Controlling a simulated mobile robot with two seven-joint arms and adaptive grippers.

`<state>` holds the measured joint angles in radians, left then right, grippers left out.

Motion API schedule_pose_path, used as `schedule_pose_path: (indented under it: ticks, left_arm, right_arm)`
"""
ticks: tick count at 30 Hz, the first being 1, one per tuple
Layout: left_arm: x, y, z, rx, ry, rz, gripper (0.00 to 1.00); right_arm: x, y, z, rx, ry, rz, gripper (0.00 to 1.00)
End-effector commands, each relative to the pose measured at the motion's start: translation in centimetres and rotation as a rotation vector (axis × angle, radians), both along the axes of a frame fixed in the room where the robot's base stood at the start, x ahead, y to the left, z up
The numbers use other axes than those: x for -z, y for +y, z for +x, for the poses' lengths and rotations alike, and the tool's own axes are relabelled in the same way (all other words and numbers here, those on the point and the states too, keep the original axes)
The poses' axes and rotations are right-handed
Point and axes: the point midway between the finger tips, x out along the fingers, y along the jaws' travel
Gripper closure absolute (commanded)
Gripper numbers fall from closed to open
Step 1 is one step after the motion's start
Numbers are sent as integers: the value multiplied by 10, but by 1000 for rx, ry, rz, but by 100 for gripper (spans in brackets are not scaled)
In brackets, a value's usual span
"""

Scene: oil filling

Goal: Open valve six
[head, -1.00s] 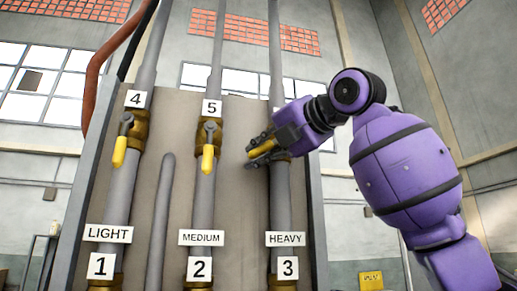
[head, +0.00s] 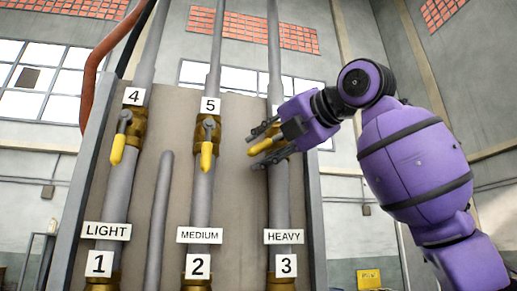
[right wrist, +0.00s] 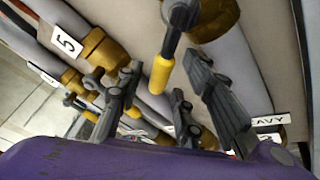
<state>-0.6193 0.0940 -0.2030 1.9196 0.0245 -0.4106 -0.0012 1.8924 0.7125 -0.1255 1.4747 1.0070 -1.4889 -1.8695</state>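Valve six sits on the right-hand pipe above the HEAVY sign, its number label hidden behind my right gripper (head: 264,142). Its yellow handle (head: 261,145) points left and slightly down, crosswise to the pipe. In the right wrist view the yellow handle (right wrist: 161,72) shows in the gap between the spread fingers of my right gripper (right wrist: 160,105), apart from both. The right gripper is open around or just in front of the handle; the exact depth is hard to tell. My left gripper is not in view.
Valve four (head: 128,128) and valve five (head: 207,135) stand to the left, their yellow handles hanging down along the pipes. LIGHT (head: 106,231), MEDIUM (head: 199,236) and HEAVY (head: 284,237) signs are below. A short capped pipe (head: 160,205) rises between the left and middle pipes.

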Motion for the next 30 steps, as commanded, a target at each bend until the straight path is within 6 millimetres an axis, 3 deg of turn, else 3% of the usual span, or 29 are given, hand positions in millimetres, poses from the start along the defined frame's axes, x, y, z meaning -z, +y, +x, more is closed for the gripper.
schedule_pose_path:
  ticks: [9,15,26,30]
  left_arm:
    - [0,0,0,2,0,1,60]
    - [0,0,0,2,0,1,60]
    - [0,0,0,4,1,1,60]
    - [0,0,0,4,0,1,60]
  right_arm:
    - [-7,-41,-56,3,-5,0,66]
    - [-8,-56,-77,1,-2,0,66]
    - [-8,-60,-83,0,0,0,66]
    - [-5,-60,-79,7,12,12,82]
